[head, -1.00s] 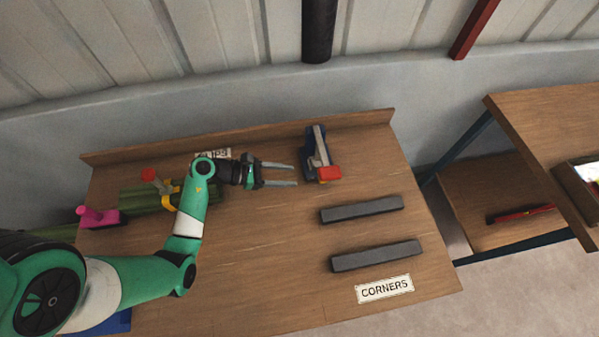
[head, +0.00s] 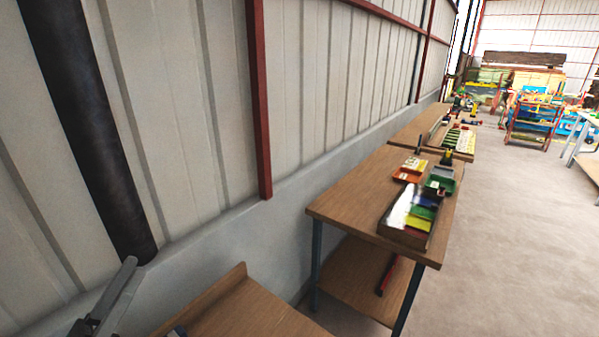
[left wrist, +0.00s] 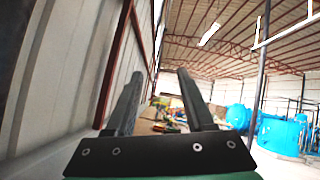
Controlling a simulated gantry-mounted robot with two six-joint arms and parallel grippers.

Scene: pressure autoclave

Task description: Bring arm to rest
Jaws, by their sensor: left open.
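My left gripper (head: 108,298) shows at the lower left edge of the head view, with only its grey fingers visible in front of the wall base. In the left wrist view, its two dark fingers (left wrist: 160,88) stand apart with nothing between them. They point along the wall into the hall. The rest of the left arm is out of the head view. My right gripper is in neither view.
The near bench (head: 245,305) shows only its far end at the bottom. A second wooden table (head: 350,195) carries a box of coloured items (head: 385,228) and small trays (head: 408,170). A dark pipe (head: 95,140) runs down the ribbed wall (head: 200,90). Open floor (head: 505,240) lies right.

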